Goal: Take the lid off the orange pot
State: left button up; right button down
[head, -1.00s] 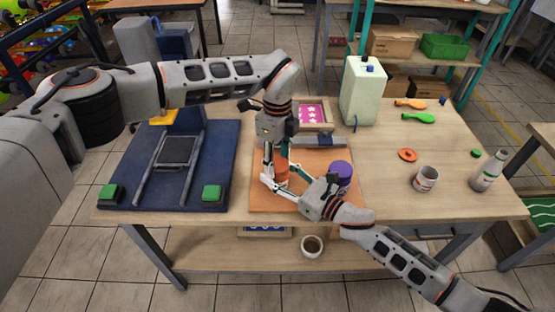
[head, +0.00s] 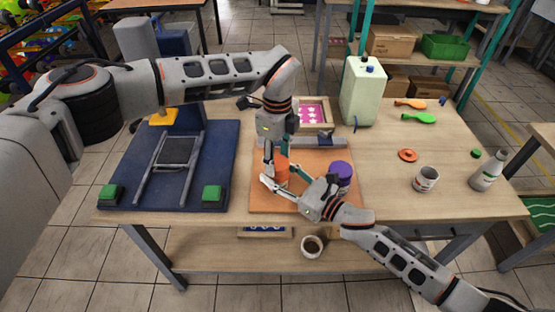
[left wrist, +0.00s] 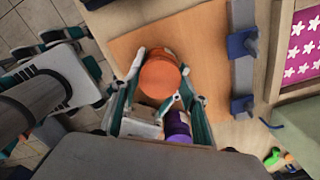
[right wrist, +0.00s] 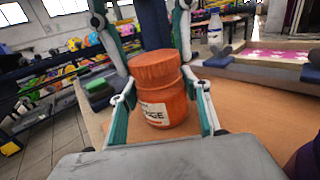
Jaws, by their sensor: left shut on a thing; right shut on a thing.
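The orange pot (right wrist: 163,103) stands upright on the orange mat, with its label facing my right wrist camera. Its orange lid (right wrist: 155,66) sits on top, and the lid's round top shows in the left wrist view (left wrist: 160,78). My left gripper (head: 275,157) comes down from above, shut on the lid with a finger on either side. My right gripper (head: 274,184) comes in from the near right, shut on the pot's body below the lid. In the head view the fingers partly hide the pot.
A purple-lidded pot (head: 341,173) stands close to the right on the mat (head: 310,161). A loose orange disc (head: 407,155), a mug (head: 426,179) and a bottle (head: 489,172) stand at right.

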aim_at(277, 162)
pick_arm(q)
jog(key=shift+r, duration=0.7)
jog(key=shift+r, duration=2)
pick_arm(e)
jog(key=c, duration=1)
grip_release()
